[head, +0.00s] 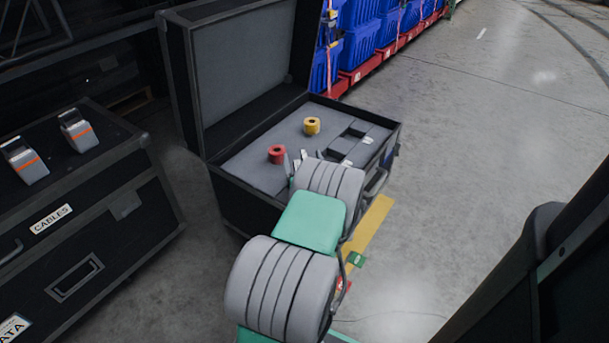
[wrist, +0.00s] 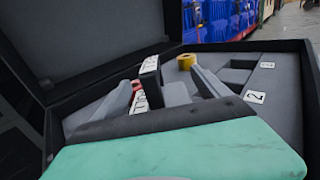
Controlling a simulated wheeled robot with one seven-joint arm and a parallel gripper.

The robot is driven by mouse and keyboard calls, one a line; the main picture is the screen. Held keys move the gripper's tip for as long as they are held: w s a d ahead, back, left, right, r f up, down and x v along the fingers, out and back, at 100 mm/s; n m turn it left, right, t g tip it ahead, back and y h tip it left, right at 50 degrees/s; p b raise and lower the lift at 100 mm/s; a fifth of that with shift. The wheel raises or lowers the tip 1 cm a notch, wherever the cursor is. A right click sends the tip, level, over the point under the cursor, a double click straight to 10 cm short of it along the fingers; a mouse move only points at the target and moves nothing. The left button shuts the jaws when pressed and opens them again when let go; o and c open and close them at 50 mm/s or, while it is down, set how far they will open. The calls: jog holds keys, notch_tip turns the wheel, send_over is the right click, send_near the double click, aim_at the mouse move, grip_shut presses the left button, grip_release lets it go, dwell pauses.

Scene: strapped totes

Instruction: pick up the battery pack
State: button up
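My gripper (wrist: 160,82) is over the grey foam of the open black case, its two grey fingers spread apart. A dark block with a white label (wrist: 150,72), which looks like the battery pack, stands upright between the fingers in the wrist view. A grey surface shows to its right, short of the right finger. I see no finger clearly touching the block, and its lower part is hidden by my wrist. In the head view my gripper (head: 303,160) is low at the front of the foam, and my arm hides most of that spot.
A red tape roll (head: 277,154) and a yellow one (head: 312,126) lie on the foam. Numbered slots (head: 360,130) are at right. The raised lid (head: 245,70) stands behind. Two grey devices with orange stripes (head: 78,130) sit on the cables case (head: 120,185).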

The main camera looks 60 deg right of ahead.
grip_shut()
dwell(0.8)
jog(key=shift+r, duration=0.15)
